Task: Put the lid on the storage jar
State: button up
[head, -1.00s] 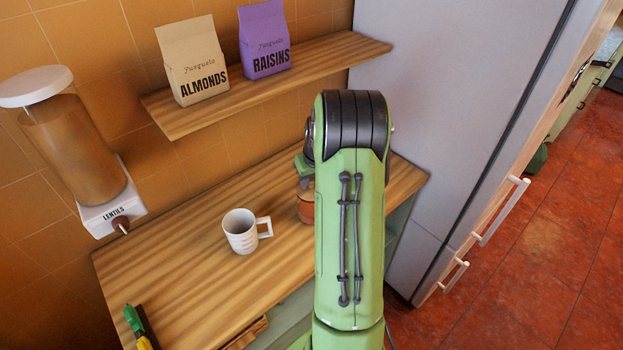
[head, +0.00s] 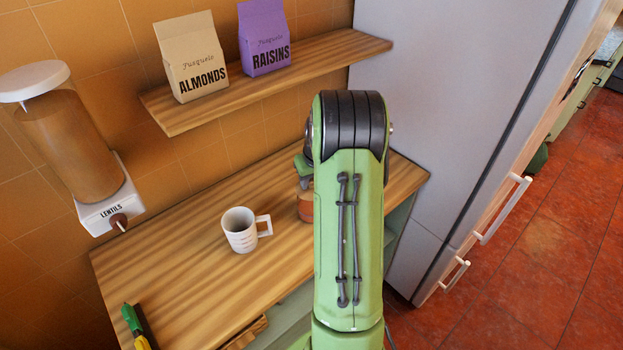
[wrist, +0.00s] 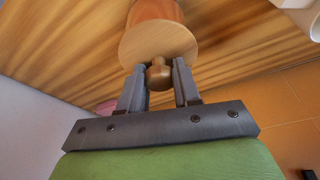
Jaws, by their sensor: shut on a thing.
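The storage jar (wrist: 153,9) is orange-brown and shows at the top of the wrist view. The round wooden lid (wrist: 158,40) lies across the jar's end in that view; whether it is fully seated I cannot tell. My gripper (wrist: 160,78) is shut on the lid's round knob, with one finger on each side. In the head view my arm hides the gripper and most of the jar; only a strip of the jar (head: 305,207) shows left of the arm, on the counter.
A white mug (head: 239,231) stands on the wooden counter (head: 180,260) left of the jar. A shelf above holds almonds (head: 190,57) and raisins (head: 264,38) bags. A lentils dispenser (head: 75,145) is on the left wall, and a fridge (head: 440,110) stands right.

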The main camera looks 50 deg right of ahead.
dwell(0.3)
jog(key=o, duration=1.1)
jog(key=shift+o, duration=0.3)
jog(key=o, duration=0.5)
jog(key=shift+r+p, duration=2.55)
jog(key=shift+r, duration=1)
jog(key=shift+f, duration=0.1)
